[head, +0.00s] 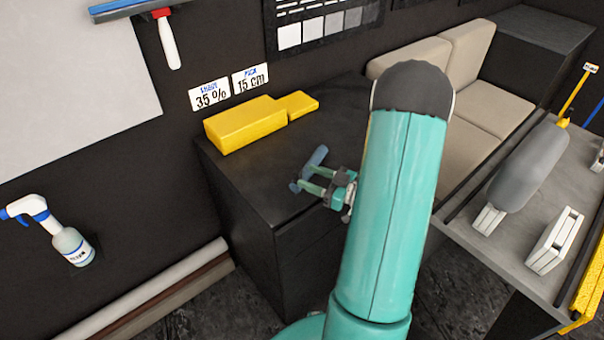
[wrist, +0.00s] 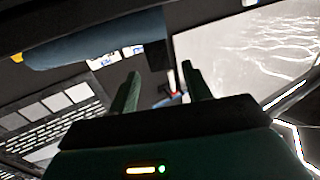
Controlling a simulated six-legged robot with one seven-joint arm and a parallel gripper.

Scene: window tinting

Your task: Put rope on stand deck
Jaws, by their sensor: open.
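My gripper (head: 314,179) is open, its two teal fingers reaching left over the dark cabinet top. In the wrist view, the fingers (wrist: 161,85) stand apart with nothing seen gripped between them. A blue-grey rounded piece (head: 317,158) with a short darker bar is at the fingertips; I cannot tell whether it touches them or whether it is the rope. It also shows in the wrist view (wrist: 100,40), beyond the fingertips. I cannot pick out any other rope. The stand deck is not clearly identifiable; a grey-topped table (head: 460,222) stands at the right.
Yellow blocks (head: 245,125) lie on the dark cabinet (head: 265,185) by the wall. The grey table bears a grey rounded bundle (head: 527,168) and a white block (head: 555,240). A beige sofa (head: 485,105) stands behind. A spray bottle (head: 72,245) and rolls (head: 160,295) are at left.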

